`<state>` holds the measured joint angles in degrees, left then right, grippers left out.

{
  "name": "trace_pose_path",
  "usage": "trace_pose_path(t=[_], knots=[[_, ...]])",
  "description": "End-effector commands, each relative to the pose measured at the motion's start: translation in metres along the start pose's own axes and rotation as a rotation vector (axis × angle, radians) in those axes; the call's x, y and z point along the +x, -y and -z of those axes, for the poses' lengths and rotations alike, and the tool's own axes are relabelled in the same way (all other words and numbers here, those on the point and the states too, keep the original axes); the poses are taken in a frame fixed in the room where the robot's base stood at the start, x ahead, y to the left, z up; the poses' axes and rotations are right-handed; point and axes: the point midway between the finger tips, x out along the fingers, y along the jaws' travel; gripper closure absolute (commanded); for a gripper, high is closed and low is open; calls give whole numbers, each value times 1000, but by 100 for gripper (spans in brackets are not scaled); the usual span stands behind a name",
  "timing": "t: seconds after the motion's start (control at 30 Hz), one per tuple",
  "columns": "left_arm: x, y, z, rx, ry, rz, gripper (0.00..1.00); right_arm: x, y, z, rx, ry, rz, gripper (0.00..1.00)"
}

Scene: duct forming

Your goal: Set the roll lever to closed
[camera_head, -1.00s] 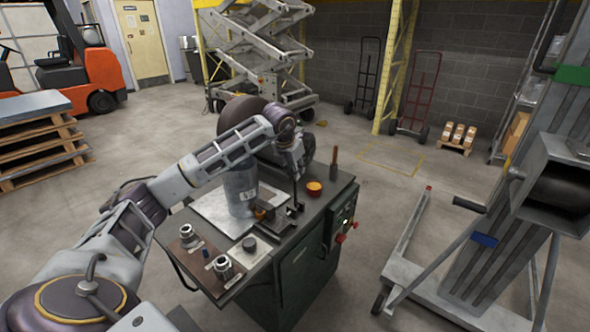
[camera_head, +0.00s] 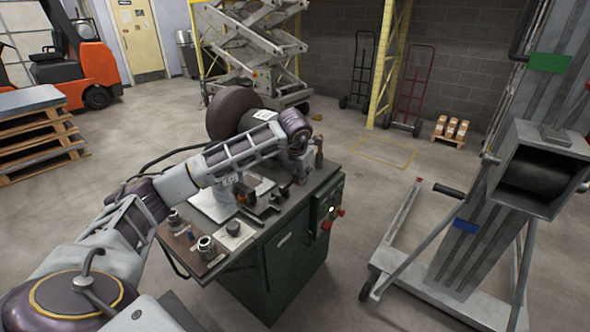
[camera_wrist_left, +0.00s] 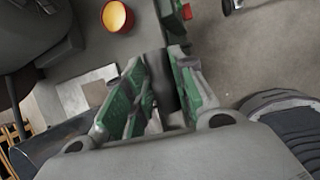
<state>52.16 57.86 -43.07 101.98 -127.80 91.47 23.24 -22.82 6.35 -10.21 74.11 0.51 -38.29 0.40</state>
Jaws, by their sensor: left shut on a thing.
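My left gripper (camera_head: 300,176) is at the far right part of the green workbench machine (camera_head: 290,262), beside its right edge. In the left wrist view its green-padded fingers (camera_wrist_left: 158,92) are closed around a dark grey bar (camera_wrist_left: 160,75), which looks like the roll lever. In the head view my gripper and forearm hide the bar, so I cannot tell its angle. Red knobs (camera_head: 340,211) sit on the machine's control panel. My right gripper is not in view.
Metal fittings (camera_head: 205,247) and a dark knob (camera_head: 233,229) stand on the bench's front left. A grey wheeled lift (camera_head: 470,230) stands right; floor lies between.

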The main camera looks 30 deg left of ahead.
Motion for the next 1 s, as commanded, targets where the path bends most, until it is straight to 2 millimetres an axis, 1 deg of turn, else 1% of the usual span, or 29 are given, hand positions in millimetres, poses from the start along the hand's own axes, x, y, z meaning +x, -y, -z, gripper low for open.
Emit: trace_pose_path(t=[0.03,0.2,0.43,0.73,0.77,0.87,1.0], knots=[[5,7,3,1,-6,7,100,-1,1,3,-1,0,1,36],[9,14,5,-1,-8,8,100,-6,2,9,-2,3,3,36],[13,20,7,3,-12,11,100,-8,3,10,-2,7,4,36],[14,22,8,6,-14,13,100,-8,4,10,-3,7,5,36],[14,22,8,6,-14,14,70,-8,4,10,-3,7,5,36],[14,22,8,6,-15,13,58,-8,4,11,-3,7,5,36],[14,20,8,5,-14,11,58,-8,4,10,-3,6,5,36]])
